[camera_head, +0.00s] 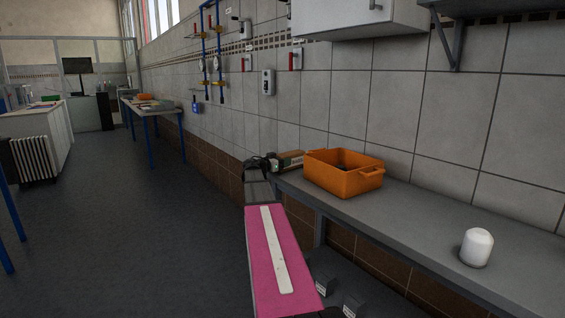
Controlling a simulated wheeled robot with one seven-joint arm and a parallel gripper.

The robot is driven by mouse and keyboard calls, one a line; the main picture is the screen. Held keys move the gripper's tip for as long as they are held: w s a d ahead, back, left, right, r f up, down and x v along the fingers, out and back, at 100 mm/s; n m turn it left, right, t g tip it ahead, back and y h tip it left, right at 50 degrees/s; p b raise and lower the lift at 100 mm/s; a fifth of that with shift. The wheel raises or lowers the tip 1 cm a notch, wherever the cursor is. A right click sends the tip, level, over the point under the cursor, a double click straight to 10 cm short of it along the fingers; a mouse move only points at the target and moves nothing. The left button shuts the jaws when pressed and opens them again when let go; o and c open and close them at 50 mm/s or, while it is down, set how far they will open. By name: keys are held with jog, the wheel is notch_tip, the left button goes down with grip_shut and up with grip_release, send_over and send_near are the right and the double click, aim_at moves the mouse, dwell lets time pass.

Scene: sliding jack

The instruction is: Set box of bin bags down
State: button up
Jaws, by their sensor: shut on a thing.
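My gripper (271,163) is dark and small in the camera_head view, at the far end of my arm by the back end of the grey bench. It is shut on a small brown and green box, which I take for the box of bin bags (291,158). The box is at the bench's far end, just left of and behind the orange crate. The gripper and crate hide part of it. I cannot tell whether its underside touches the bench top.
The grey bench (425,215) runs along the tiled wall. An open orange crate (340,184) stands on it beside the box. A white rounded container (476,248) stands nearer on the right. The bench between them is clear. A white wall cabinet (355,20) hangs above.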

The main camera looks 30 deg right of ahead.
jog(key=o, duration=1.1)
jog(key=shift+f, duration=0.1)
jog(key=shift+a+f, duration=0.1)
jog(key=a, duration=1)
jog(key=shift+s+a+f, duration=0.25)
jog(key=shift+s+a, duration=0.1)
jog(key=shift+s, duration=0.1)
